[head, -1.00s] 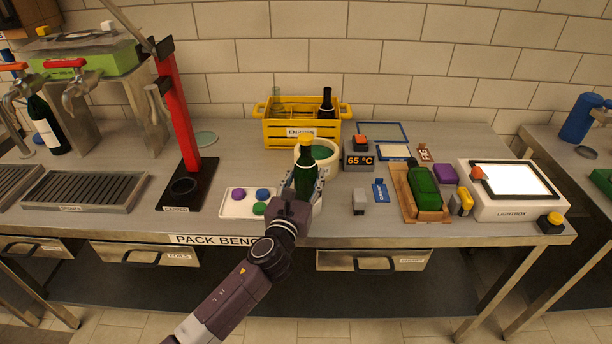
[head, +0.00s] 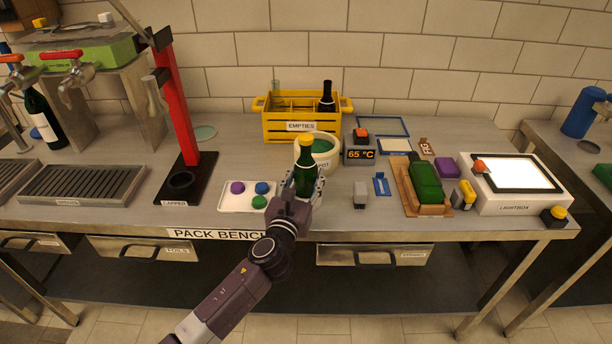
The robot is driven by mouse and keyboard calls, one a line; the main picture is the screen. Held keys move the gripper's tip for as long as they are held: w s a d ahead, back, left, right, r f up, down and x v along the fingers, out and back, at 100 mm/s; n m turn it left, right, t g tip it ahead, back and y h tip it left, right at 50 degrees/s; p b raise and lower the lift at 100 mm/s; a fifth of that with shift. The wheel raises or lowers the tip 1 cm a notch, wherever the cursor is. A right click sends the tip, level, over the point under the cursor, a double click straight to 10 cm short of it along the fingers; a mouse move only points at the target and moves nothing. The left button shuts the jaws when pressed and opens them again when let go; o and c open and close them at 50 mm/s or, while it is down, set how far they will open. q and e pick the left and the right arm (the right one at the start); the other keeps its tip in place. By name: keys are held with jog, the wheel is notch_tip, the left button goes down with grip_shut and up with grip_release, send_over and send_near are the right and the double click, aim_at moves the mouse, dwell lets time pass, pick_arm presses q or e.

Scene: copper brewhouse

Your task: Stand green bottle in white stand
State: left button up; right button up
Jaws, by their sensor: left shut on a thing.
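The green bottle (head: 305,180) with a yellow cap is upright in my left gripper (head: 305,190). The gripper is shut on its lower part, at the front middle of the bench. The fingers hide the bottle's base, so I cannot tell whether it touches anything. I cannot clearly make out the white stand; the bottle and gripper cover the bench behind them. My right gripper is not in view.
A white pot (head: 331,158) stands just behind the bottle, with a yellow crate (head: 282,127) farther back. A white tray (head: 231,204) with coloured discs is left of the gripper. A grey block (head: 360,194) is to the right. A red-armed capper (head: 178,115) stands farther left.

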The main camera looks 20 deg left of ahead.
pick_arm(q)
jog(key=shift+f, duration=0.25)
jog(key=o, duration=1.4)
jog(key=shift+f, duration=0.2)
jog(key=s, duration=1.2)
jog(key=shift+d+r, duration=0.15)
jog(key=shift+d, duration=0.1)
